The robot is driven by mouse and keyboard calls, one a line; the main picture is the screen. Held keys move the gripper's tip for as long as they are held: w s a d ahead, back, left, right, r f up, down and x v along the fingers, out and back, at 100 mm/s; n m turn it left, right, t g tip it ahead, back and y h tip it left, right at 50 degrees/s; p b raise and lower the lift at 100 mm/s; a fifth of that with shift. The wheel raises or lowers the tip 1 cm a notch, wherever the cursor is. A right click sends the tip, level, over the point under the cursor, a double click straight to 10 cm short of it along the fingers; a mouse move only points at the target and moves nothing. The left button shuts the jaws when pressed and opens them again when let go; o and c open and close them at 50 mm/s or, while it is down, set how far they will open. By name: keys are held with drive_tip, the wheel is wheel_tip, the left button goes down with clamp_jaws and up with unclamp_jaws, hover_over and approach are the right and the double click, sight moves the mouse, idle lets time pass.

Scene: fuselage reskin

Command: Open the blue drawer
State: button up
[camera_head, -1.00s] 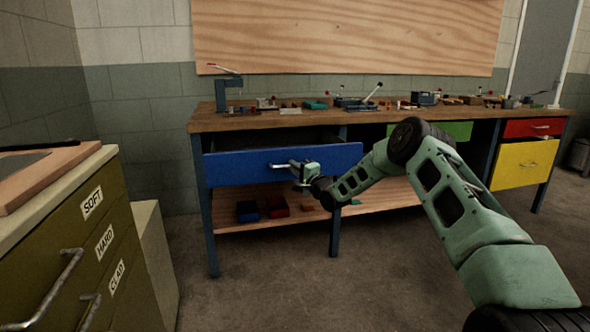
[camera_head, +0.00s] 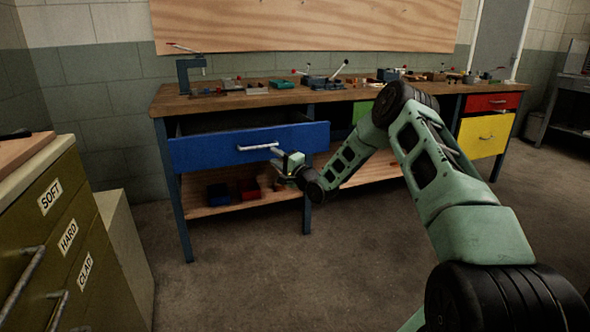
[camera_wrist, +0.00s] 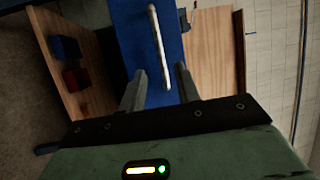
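The blue drawer (camera_head: 215,153) stands pulled out from the left of the workbench, with its dark inside showing above the front panel. Its pale bar handle (camera_head: 259,147) runs across the front. In the wrist view the blue front (camera_wrist: 177,42) and the handle (camera_wrist: 157,35) lie ahead of the fingers. My gripper (camera_head: 280,158) is just in front of the drawer, near the right end of the handle. In the wrist view my gripper (camera_wrist: 160,80) has its two fingers apart, with the handle's near end showing between them and not clamped. The drawer's contents cannot be seen.
The wooden workbench top (camera_head: 240,100) holds several tools. Red and blue bins (camera_head: 249,188) sit on the lower shelf. A red drawer (camera_head: 492,102) and yellow drawer (camera_head: 484,136) are at right. An olive cabinet (camera_head: 75,215) stands at front left. The floor (camera_head: 270,270) between is clear.

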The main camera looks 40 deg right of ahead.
drive_tip(key=v, duration=1)
drive_tip(key=shift+p, duration=0.45)
drive_tip(key=shift+w, duration=0.1)
